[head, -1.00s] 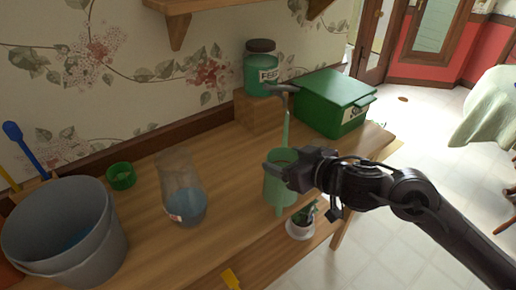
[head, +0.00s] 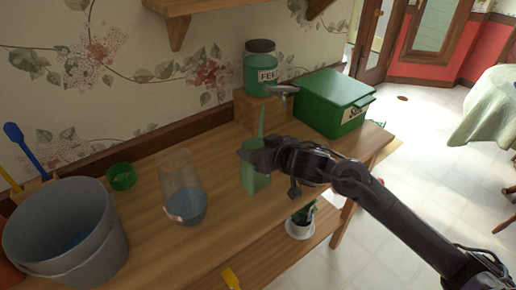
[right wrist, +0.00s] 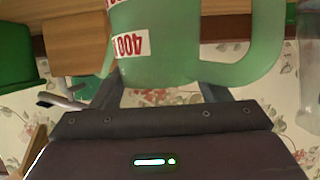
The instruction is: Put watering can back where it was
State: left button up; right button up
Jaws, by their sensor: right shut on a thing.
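The watering can (head: 256,182) is translucent green with a long thin spout and a grey sprinkler head (head: 280,90). It stands roughly upright over the wooden tabletop, right of the glass vase; I cannot tell whether its base touches the wood. My right gripper (head: 256,153) is shut on it near its top. In the right wrist view the can (right wrist: 180,45) fills the space between my fingers (right wrist: 162,92), with a red and white label and its handle at the right. My left gripper is not in view.
A glass vase with blue contents (head: 183,195), a green ring-shaped lid (head: 121,177) and a grey bucket (head: 65,235) stand left. Behind are a wooden block (head: 258,115) with a green jar (head: 259,72), and a green box (head: 333,100). A potted plant (head: 300,225) sits lower, in front.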

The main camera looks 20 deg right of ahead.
jog(key=shift+f, duration=0.1)
jog(key=o, duration=1.8)
jog(key=shift+s+d+r, duration=0.1)
jog(key=shift+s+r, duration=0.05)
jog(key=shift+r, duration=0.05)
jog(key=v, duration=1.1)
jog(key=shift+s+r+p, duration=0.1)
jog(key=shift+s+p, duration=0.2)
jog(key=shift+s, duration=0.05)
